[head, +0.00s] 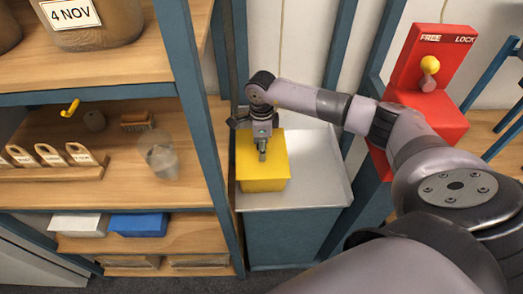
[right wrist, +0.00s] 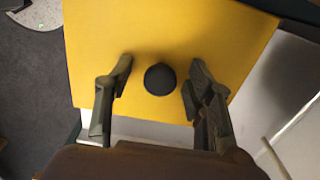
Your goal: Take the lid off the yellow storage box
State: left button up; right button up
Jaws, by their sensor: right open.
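The yellow storage box (head: 262,178) stands on a pale metal-topped stand, with its lid on. In the right wrist view the yellow lid (right wrist: 215,35) fills the upper middle, with a round dark knob (right wrist: 160,79) on it. My right gripper (head: 262,152) is over the box, pointing down. In the right wrist view its open fingers (right wrist: 158,80) are on either side of the knob, with gaps between. The gripper hides part of the lid in the head view. My left gripper is not in view.
The stand's bare metal top (head: 318,165) is free to the right of the box. A wooden shelf unit (head: 120,185) with a blue frame is close on the left. A red lockout stand (head: 432,85) with a yellow knob is at the right, behind my arm.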

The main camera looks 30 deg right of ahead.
grip_shut()
dwell(0.5)
jog(key=shift+r, duration=0.1)
